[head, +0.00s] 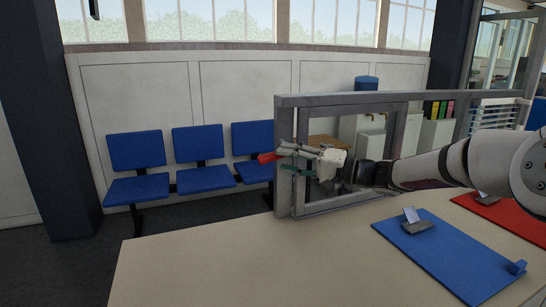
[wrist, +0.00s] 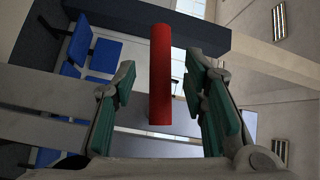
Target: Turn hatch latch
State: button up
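The hatch is a grey metal frame (head: 284,125) with an inner frame (head: 352,101), standing on the table. A red latch handle (head: 268,157) shows at its left side, just left of my gripper's fingertips. My gripper (head: 288,159) is open, with its green-padded fingers spread, at the left part of the frame. In the wrist view the red handle (wrist: 160,80) is a straight bar between the two open fingers, with a visible gap on each side. The handle's mount is hidden, and I cannot tell how deep between the fingers the bar lies.
The beige table (head: 190,265) is clear at the front left. A blue mat (head: 450,262) with a small grey stand (head: 417,225) lies at the right, and a red mat (head: 512,214) lies behind it. Blue chairs (head: 198,142) stand along the wall.

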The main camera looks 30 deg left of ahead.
aim_at(279, 158)
jog(key=shift+s+a, duration=0.15)
jog(key=shift+a, duration=2.1)
grip_shut()
